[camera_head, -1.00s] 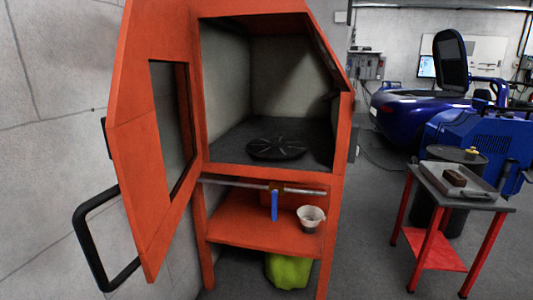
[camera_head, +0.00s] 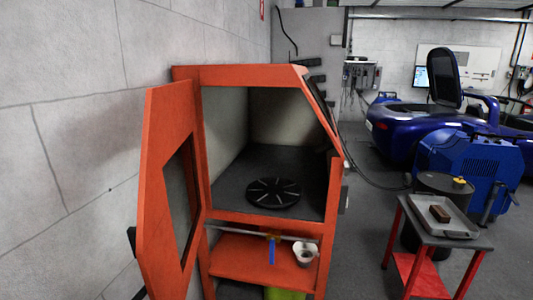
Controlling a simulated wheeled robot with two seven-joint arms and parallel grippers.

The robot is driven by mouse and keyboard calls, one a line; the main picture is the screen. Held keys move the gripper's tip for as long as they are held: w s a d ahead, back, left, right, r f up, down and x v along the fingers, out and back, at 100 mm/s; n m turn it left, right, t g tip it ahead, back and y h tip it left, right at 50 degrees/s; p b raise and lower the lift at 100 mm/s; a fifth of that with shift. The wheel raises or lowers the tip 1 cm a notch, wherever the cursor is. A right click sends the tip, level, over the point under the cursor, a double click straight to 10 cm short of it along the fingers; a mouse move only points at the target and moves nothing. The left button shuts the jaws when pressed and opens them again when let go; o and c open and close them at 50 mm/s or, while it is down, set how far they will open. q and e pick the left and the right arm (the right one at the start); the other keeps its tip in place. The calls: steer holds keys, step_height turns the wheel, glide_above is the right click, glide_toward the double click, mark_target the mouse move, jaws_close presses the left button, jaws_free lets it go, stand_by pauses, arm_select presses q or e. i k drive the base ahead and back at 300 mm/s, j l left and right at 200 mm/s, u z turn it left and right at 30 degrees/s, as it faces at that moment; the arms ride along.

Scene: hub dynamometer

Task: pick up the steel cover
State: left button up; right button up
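No thing in view is clearly the steel cover. A round dark disc (camera_head: 273,192) with pale radial slots lies flat on the floor of the open orange cabinet (camera_head: 240,76); I cannot tell whether it is the cover. A grey metal tray (camera_head: 463,228) on the small table at the right holds a small brown block (camera_head: 439,213). Neither of my grippers shows in the head view.
The cabinet's orange door (camera_head: 160,190) stands open to the left, near the wall. A white cup (camera_head: 305,254) sits on the lower shelf. The red-legged table (camera_head: 393,235) stands right, before a black drum (camera_head: 432,184) and a blue machine (camera_head: 470,170). Grey floor between is clear.

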mark_target(438, 211)
steer(key=z, duration=1.35)
steer(key=i+l+z, duration=0.1)
steer(key=i+z, duration=0.15)
steer(key=i, duration=0.45)
steer(key=i+z, duration=0.25)
steer(key=i, duration=0.5)
steer(key=i+j+z, duration=0.25)
steer(key=i, duration=0.45)
steer(key=i+l+u, duration=0.1)
steer(key=i, duration=0.35)
steer(key=i+l, duration=0.35)
steer(key=i+l+u, duration=0.15)
steer(key=i, duration=0.4)
steer(key=l, duration=0.1)
